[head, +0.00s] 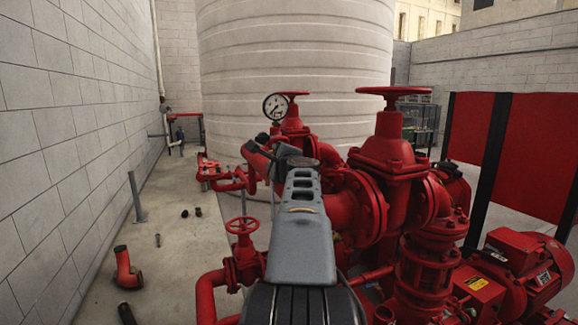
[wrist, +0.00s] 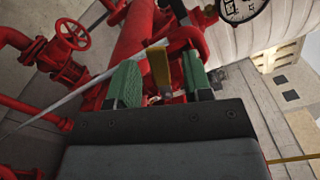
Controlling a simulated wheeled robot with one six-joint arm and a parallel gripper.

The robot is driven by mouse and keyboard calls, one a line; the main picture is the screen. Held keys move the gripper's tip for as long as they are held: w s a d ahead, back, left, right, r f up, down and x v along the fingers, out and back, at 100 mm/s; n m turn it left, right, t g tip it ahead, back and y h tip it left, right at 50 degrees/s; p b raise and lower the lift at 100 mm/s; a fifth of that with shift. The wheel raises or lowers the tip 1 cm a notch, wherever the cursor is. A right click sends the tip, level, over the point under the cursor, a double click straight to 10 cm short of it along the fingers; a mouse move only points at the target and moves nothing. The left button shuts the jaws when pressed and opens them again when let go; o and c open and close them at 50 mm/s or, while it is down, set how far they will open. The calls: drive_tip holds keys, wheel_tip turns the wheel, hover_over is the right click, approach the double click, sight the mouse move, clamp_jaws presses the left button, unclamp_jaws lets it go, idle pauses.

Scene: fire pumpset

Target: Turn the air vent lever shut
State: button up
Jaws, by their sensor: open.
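The air vent lever (wrist: 159,66) is a yellow handle in the wrist view, in front of red pipework. It stands between the two green-padded fingers of my gripper (wrist: 160,72). My gripper is open, with a visible gap on each side of the lever; I cannot tell whether either finger touches it. A small brass-coloured part shows below the lever, partly hidden by the gripper body. In the head view my own arm hides the lever and most of the gripper.
A pressure gauge (head: 276,106) stands close by and shows at the wrist view's top edge (wrist: 240,8). Large red valves (head: 388,155) crowd the right. A small red handwheel (head: 243,225) is left of my arm. Floor (head: 175,260) along the left wall has loose fittings.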

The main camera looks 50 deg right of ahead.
drive_tip(key=v, duration=1.1)
drive_tip(key=shift+s+b, duration=0.3)
drive_tip(key=shift+b, duration=0.05)
drive_tip(key=shift+c, duration=0.2)
